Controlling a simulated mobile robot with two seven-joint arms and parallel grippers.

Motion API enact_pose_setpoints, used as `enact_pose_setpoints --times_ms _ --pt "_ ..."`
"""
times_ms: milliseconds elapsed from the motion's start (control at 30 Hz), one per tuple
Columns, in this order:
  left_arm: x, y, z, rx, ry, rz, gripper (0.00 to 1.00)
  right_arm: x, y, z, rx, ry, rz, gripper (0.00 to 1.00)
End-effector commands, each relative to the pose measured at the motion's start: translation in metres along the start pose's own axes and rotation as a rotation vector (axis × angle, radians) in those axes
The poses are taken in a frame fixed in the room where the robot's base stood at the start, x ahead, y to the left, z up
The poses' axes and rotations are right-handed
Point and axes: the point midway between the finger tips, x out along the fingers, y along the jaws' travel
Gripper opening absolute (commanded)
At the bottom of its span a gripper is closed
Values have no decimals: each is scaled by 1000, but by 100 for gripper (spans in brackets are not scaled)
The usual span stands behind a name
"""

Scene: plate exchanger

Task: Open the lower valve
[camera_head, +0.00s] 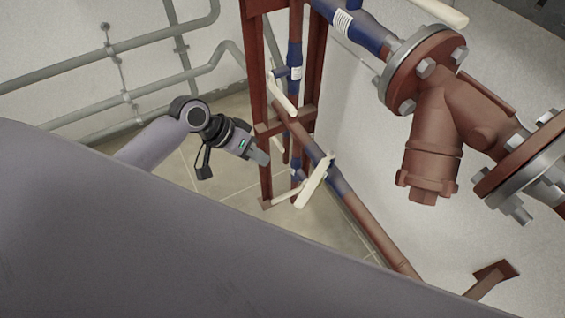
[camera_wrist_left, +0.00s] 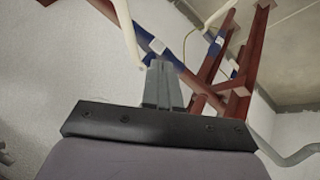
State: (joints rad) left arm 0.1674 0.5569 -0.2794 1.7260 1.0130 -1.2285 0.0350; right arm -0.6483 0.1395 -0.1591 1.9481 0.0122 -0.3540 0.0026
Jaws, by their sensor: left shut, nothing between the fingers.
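My left gripper (camera_head: 262,157) is shut and empty, beside the red upright frame. It also shows in the left wrist view (camera_wrist_left: 162,65), with its fingers together. A lower valve with a long cream lever (camera_head: 314,182) sits on the slanting red pipe, to the right of and below my fingertips. Its lever slants across the pipe. In the left wrist view a cream lever (camera_wrist_left: 127,32) is left of the fingertips, near a blue pipe section (camera_wrist_left: 160,48); I cannot tell which valve it belongs to. My right gripper is not in view.
Another cream lever (camera_head: 282,97) is higher up, near the blue valve body (camera_head: 294,60). A red frame post (camera_head: 258,100) stands close to my left gripper. A large red flanged fitting (camera_head: 440,120) is at upper right. Grey pipes (camera_head: 90,60) run along the left wall.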

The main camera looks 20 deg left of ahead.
Motion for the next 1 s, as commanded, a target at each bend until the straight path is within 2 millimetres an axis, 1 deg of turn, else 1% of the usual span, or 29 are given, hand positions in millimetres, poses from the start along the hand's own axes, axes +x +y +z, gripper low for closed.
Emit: enact_pose_setpoints --times_ms 300,467,600,700,800,1000 --pt "63 1 0 -2 0 4 0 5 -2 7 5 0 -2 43" --pt "92 1 0 -1 0 3 0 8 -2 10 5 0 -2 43" --pt "100 22 0 3 1 3 0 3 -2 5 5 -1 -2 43" --pt "105 30 0 2 1 1 0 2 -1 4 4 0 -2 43" --pt "108 35 0 1 1 1 0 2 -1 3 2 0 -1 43" --pt "109 36 0 0 1 0 0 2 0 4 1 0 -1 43"
